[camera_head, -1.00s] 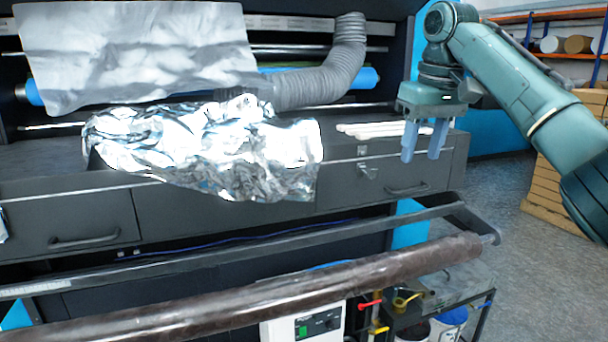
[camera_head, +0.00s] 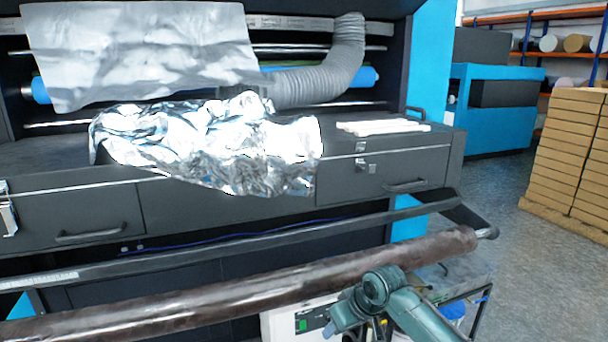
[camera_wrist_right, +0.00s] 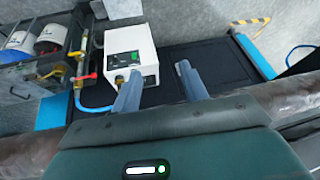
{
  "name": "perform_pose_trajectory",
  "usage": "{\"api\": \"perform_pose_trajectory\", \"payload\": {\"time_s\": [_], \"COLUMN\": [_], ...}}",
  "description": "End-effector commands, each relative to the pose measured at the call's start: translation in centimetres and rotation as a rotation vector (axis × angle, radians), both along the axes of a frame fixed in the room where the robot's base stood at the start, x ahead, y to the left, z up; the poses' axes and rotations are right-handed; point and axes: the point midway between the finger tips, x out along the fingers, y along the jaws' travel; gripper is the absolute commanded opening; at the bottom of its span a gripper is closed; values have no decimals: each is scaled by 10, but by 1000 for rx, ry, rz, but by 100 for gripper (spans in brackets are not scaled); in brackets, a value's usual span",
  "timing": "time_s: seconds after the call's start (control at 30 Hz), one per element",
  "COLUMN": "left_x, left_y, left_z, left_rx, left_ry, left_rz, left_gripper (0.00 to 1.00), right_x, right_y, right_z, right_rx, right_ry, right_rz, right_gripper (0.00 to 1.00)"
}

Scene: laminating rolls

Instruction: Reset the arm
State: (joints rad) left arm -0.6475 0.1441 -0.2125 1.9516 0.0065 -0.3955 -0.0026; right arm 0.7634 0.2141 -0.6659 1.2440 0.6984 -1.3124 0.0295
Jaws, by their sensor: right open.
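My right arm (camera_head: 405,305) comes in at the bottom of the head view, in front of the brown roll. Its fingers are not clearly seen there. In the right wrist view my right gripper (camera_wrist_right: 158,85) is open and empty, its two blue-grey fingers apart. Behind the fingers in that view are a white control box (camera_wrist_right: 131,62) and a dark panel (camera_wrist_right: 210,68). My left gripper is not in view.
A long brown roll (camera_head: 230,295) spans the front of the machine. Crumpled silver foil (camera_head: 210,145) lies on the drawer bench, with white sticks (camera_head: 382,127) to its right. A grey hose (camera_head: 320,83) is behind. Stacked cartons (camera_head: 570,150) stand on the right; floor before them is clear.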

Motion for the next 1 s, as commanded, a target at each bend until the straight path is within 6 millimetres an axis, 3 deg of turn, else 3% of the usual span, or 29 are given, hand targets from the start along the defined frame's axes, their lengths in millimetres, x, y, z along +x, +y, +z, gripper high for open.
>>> {"api": "perform_pose_trajectory", "payload": {"time_s": [0.03,0.1,0.3,0.4,0.53,0.7,0.83,1.0], "left_x": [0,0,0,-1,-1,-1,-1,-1], "left_y": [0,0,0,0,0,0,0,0], "left_z": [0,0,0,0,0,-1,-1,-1], "left_rx": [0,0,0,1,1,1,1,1], "left_ry": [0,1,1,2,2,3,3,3], "left_rz": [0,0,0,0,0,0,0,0], "left_gripper": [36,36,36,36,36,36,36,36], "right_x": [-19,-40,-108,-145,-197,-257,-286,-300], "right_y": [7,12,10,1,-20,-51,-68,-77], "right_z": [-28,-55,-115,-134,-149,-151,-146,-142], "right_rx": [33,72,155,176,174,132,100,80], "right_ry": [-9,-42,-145,-200,-276,-368,-416,-442], "right_rz": [-4,-22,-103,-155,-222,-282,-300,-304], "right_gripper": [44,44,44,44,44,44,44,44]}}
